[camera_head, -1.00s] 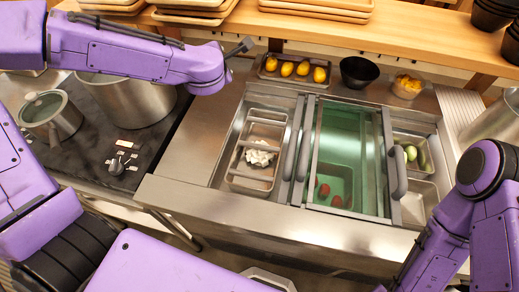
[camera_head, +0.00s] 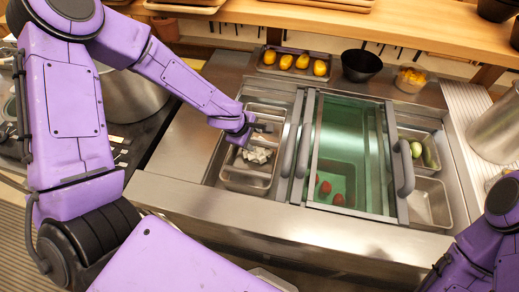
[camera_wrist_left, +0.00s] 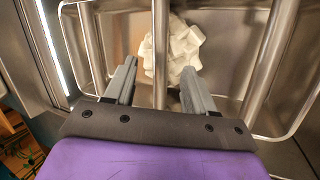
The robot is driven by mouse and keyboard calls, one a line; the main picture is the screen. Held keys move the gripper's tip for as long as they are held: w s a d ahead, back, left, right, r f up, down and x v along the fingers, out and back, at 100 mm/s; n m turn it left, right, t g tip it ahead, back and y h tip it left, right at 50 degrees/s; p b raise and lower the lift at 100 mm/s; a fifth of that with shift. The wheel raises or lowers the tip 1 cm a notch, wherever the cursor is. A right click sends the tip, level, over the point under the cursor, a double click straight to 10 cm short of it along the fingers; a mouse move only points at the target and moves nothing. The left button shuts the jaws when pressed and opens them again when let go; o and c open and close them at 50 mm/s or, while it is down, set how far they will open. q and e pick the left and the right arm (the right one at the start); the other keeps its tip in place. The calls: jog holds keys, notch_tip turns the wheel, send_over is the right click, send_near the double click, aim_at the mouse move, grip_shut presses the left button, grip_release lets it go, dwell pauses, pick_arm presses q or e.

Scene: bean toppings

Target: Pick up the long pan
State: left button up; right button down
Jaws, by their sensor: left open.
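A long steel pan (camera_head: 246,183) sits in the left opening of the counter, with white chunks (camera_head: 257,154) in it. In the left wrist view the pan (camera_wrist_left: 232,85) lies below my gripper, and the chunks (camera_wrist_left: 172,46) show beyond the fingertips. Metal bars cross over the pan. My left gripper (camera_head: 266,130) is over the pan near its middle. In the left wrist view the gripper (camera_wrist_left: 158,82) has its two fingers apart with one bar showing between them; I see nothing gripped. My right gripper is out of view; only part of that arm shows at the lower right.
A greenish glass cover (camera_head: 348,135) with handles lies right of the pan, above red items. A tray of yellow items (camera_head: 296,62), a black bowl (camera_head: 360,66) and a small yellow-filled bowl (camera_head: 410,79) stand behind. The counter's front strip (camera_head: 270,222) is clear.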

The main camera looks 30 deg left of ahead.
aim_at(256, 141)
pick_arm(q)
jog(key=x, duration=0.4)
jog(key=shift+d+f, duration=0.1)
jog(key=shift+d, duration=0.05)
jog(key=shift+w+f, duration=0.2)
jog(key=shift+w, duration=0.05)
jog(key=shift+r, duration=0.1)
grip_shut()
